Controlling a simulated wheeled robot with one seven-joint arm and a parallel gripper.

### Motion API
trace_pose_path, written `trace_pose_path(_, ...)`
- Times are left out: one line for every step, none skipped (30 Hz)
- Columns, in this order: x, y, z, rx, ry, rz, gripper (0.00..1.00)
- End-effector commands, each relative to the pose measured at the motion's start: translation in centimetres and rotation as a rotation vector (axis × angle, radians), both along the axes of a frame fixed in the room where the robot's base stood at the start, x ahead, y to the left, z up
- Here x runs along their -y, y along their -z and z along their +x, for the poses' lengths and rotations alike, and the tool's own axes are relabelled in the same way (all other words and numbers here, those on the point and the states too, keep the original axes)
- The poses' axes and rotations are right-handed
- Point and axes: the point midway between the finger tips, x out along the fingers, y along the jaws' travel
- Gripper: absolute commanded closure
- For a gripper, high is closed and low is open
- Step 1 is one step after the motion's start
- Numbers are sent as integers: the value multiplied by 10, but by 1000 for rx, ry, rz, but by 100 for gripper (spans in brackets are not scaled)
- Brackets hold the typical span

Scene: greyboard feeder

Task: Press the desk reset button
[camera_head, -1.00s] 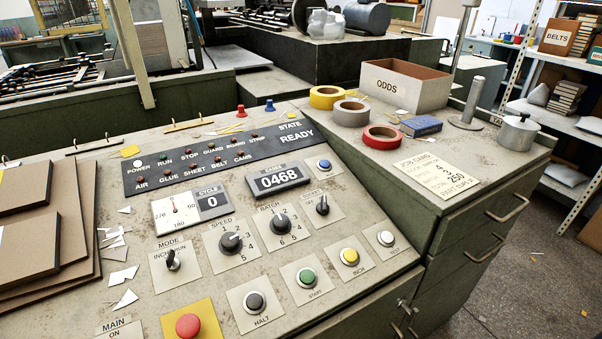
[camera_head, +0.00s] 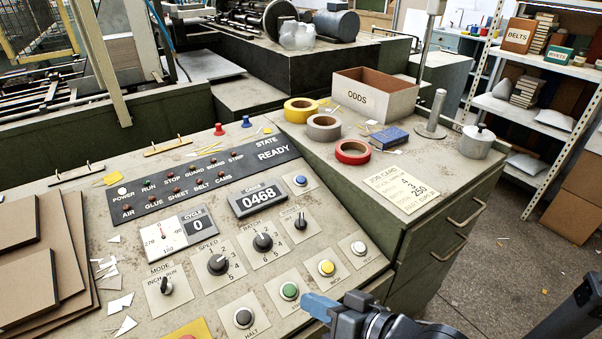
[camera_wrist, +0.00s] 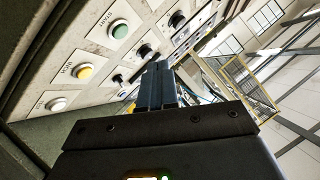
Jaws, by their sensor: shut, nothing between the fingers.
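The sloped control desk (camera_head: 120,265) carries several round buttons: black HALT (camera_head: 243,317), green START (camera_head: 289,290), yellow INCH (camera_head: 326,268) and white TEST (camera_head: 358,247). A blue button (camera_head: 300,180) sits beside the counter (camera_head: 257,201) reading 0468; its label is not legible. No button's label visibly reads reset. My gripper (camera_head: 314,303) is shut and empty, its blue fingertips in front of the desk's lower edge near START and INCH. In the wrist view the fingers (camera_wrist: 156,82) point toward the panel, with green START (camera_wrist: 119,29), yellow INCH (camera_wrist: 85,71) and white TEST (camera_wrist: 57,104) to their left.
Knobs such as SPEED (camera_head: 218,264) and BATCH (camera_head: 263,242) rise from the panel. Tape rolls (camera_head: 352,151), an ODDS box (camera_head: 375,97) and a lidded pot (camera_head: 476,141) stand on the cabinet at right. Brown boards (camera_head: 30,275) lie at left. Floor shows at right.

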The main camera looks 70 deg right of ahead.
Motion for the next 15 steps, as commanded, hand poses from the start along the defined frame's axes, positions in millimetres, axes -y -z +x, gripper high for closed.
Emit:
trace_pose_path(17,5,16,15,60,65,100)
trace_pose_path(26,8,25,21,96,114,100)
trace_pose_path(38,12,36,29,143,178,100)
trace_pose_path(49,14,44,38,180,228,100)
trace_pose_path(59,16,52,47,214,277,100)
trace_pose_path(73,18,62,60,261,344,100)
trace_pose_path(84,18,69,71,295,392,100)
trace_pose_path(94,19,77,82,328,443,100)
trace_pose_path(110,18,86,99,373,509,100)
trace_pose_path(121,17,93,112,405,559,100)
trace_pose_path(133,15,100,125,436,608,100)
trace_pose_path(148,12,108,144,478,676,100)
trace_pose_path(161,9,114,159,508,725,100)
trace_pose_path(173,6,119,175,537,776,100)
trace_pose_path(189,0,126,196,575,842,100)
